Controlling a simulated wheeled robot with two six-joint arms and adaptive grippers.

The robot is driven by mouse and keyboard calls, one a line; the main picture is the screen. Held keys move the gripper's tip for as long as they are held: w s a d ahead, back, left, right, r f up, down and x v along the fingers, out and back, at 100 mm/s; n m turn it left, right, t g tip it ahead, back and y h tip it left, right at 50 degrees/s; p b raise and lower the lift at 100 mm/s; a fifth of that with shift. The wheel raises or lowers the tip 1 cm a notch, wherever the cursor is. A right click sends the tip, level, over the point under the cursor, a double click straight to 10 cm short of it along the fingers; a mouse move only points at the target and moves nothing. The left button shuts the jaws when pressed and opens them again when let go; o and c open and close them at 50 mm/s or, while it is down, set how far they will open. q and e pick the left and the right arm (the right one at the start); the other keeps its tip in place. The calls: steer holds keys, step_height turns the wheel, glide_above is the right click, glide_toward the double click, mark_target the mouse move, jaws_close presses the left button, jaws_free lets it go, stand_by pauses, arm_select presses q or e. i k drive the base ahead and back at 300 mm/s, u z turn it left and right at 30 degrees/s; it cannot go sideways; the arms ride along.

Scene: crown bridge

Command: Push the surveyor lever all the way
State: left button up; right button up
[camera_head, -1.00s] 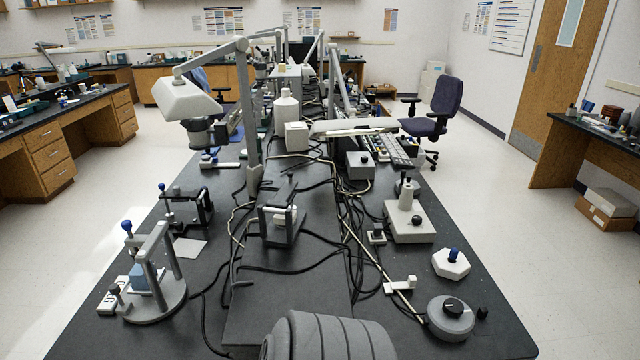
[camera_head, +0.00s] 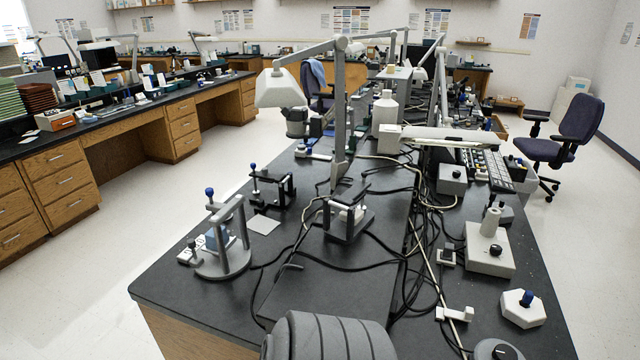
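A grey stand with a round base and upright frame (camera_head: 238,262) stands at the near left of the dark bench (camera_head: 168,289). It looks like the surveyor, but I cannot be certain. A blue-knobbed rod (camera_head: 209,192) rises at its upper left, and a blue block (camera_head: 216,239) shows inside its frame. A small dark-knobbed lever (camera_head: 191,244) sticks up at its left side. I cannot tell which of these is the surveyor lever or how far it is pushed. Neither of my grippers is in view.
A black articulator-like device with a blue knob (camera_head: 270,189) and a second one (camera_head: 348,219) stand close behind. A lamp (camera_head: 278,88) hangs above. Cables run along the bench middle. A white hexagonal block (camera_head: 523,310) sits at right. The floor to the left (camera_head: 130,235) is clear.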

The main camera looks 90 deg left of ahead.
mark_target(191, 243)
steer(key=u, duration=3.35)
